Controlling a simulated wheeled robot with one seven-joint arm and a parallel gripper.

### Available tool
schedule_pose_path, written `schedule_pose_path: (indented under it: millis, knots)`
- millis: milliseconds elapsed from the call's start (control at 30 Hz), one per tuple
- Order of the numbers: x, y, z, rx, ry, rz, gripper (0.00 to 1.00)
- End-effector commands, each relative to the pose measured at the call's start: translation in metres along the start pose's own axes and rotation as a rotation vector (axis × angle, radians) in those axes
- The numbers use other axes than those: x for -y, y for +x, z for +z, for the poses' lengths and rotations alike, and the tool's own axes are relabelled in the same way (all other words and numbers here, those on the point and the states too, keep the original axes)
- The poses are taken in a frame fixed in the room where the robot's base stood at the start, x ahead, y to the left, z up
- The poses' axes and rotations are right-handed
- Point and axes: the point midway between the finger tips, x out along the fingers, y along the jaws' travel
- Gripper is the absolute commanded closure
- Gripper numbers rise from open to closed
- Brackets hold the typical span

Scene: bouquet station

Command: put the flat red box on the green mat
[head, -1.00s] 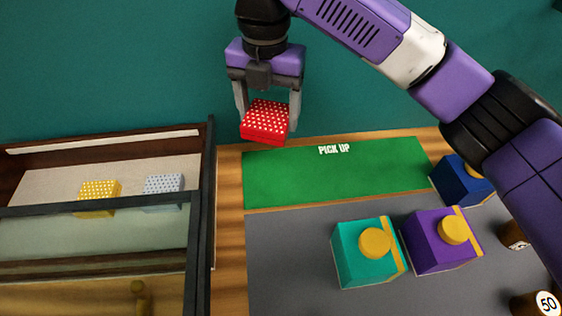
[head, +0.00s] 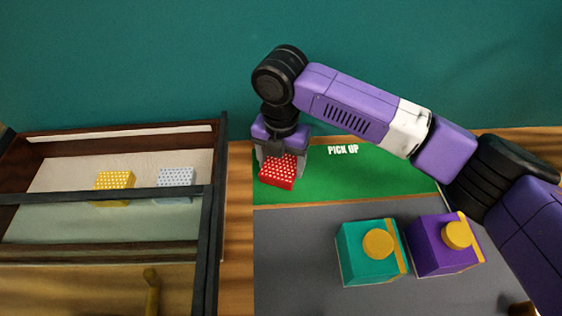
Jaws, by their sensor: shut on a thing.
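The flat red box (head: 277,172) has white dots on top. It is between the fingers of my gripper (head: 274,160), which is shut on it. The box overlaps the left end of the green mat (head: 370,172) in the head view. I cannot tell whether its underside touches the mat. The mat is a long green strip marked "PICK UP" along its far edge. My gripper points downward, and my arm reaches in from the right and covers part of the mat's right end.
A teal box (head: 357,265) and a purple box (head: 430,250) with yellow round tops stand on the grey surface (head: 300,270) in front of the mat. At left, a glass-topped drawer case (head: 212,240) holds a yellow dotted box (head: 114,182) and a pale blue one (head: 176,178).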

Motion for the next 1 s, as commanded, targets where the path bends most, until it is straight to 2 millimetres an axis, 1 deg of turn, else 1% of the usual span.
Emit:
schedule_pose_path:
  millis: [67, 367, 400, 467, 500, 833, 933, 1000]
  knots:
    - [0.000, 0.004, 0.000, 0.001, 0.000, 0.001, 0.75]
    - [0.000, 0.007, 0.000, 0.001, 0.000, 0.001, 0.75]
    - [0.000, 0.007, 0.000, 0.001, 0.000, 0.001, 0.26]
    - [0.000, 0.007, 0.000, 0.001, 0.000, 0.001, 0.14]
    - [0.000, 0.007, 0.000, 0.001, 0.000, 0.001, 0.06]
    - [0.000, 0.005, 0.000, 0.001, -0.001, 0.001, 0.06]
    - [0.000, 0.000, 0.000, 0.001, -0.001, 0.001, 0.06]
    - [-0.001, -0.009, 0.001, 0.002, -0.001, 0.003, 0.06]
